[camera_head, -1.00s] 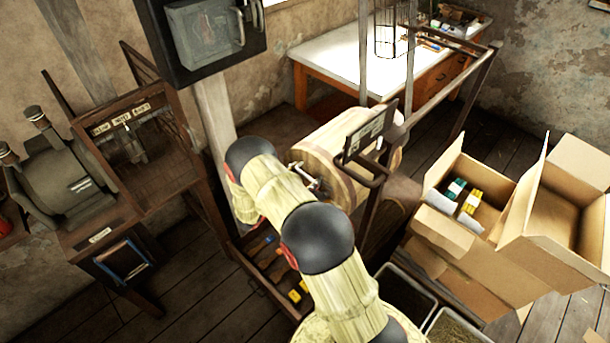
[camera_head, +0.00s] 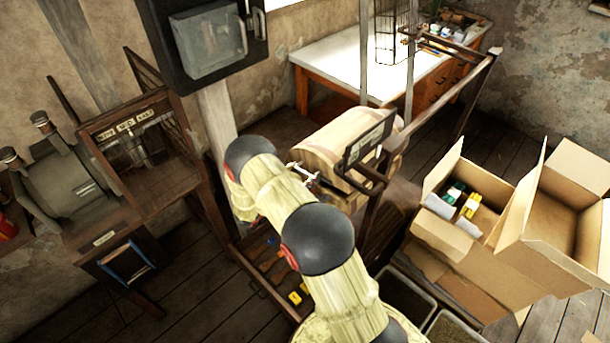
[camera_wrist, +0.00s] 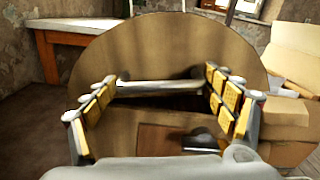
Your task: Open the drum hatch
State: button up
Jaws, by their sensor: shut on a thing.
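The wooden drum (camera_head: 328,140) lies behind the dark frame in the head view, partly hidden by my arm and a dark sign plate. In the wrist view a large round brown panel (camera_wrist: 160,45), apparently the drum's end hatch, fills the middle. A pale metal bar handle (camera_wrist: 165,88) crosses it, with a dark area around and below it. My gripper (camera_wrist: 161,82) has its yellow-padded fingers on either side of the bar, shut on it. In the head view my gripper (camera_head: 303,174) is small and partly hidden by my arm at the drum's near end.
A dark metal frame (camera_head: 445,90) with posts surrounds the drum on the right. Open cardboard boxes (camera_head: 545,215) stand at the right. A white-topped table (camera_head: 335,70) is behind. A wooden cabinet (camera_head: 150,180) stands left. Open trays (camera_head: 405,290) lie low beside my arm.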

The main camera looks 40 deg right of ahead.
aim_at(304, 151)
jog(key=w+r+n+p, duration=0.1)
jog(key=r, duration=0.1)
jog(key=w+r+n+p, duration=0.1)
jog(key=n, duration=0.1)
jog(key=w+r+n+p, duration=0.1)
jog(key=r, duration=0.1)
jog(key=shift+w+a+r, duration=0.2)
jog(key=shift+w+r, duration=0.1)
jog(key=w+a+r+n+p, duration=0.1)
jog(key=w+r+n, duration=0.3)
jog(key=w+n, duration=0.3)
jog(key=shift+w+a+n+p, duration=0.15)
jog(key=shift+w+n+p, duration=0.25)
jog(key=shift+w, duration=0.9)
jog(key=shift+r, duration=0.1)
jog(key=o, duration=1.4)
jog(key=a, duration=0.7)
jog(key=shift+s+a, duration=0.2)
jog(key=shift+s, duration=0.25)
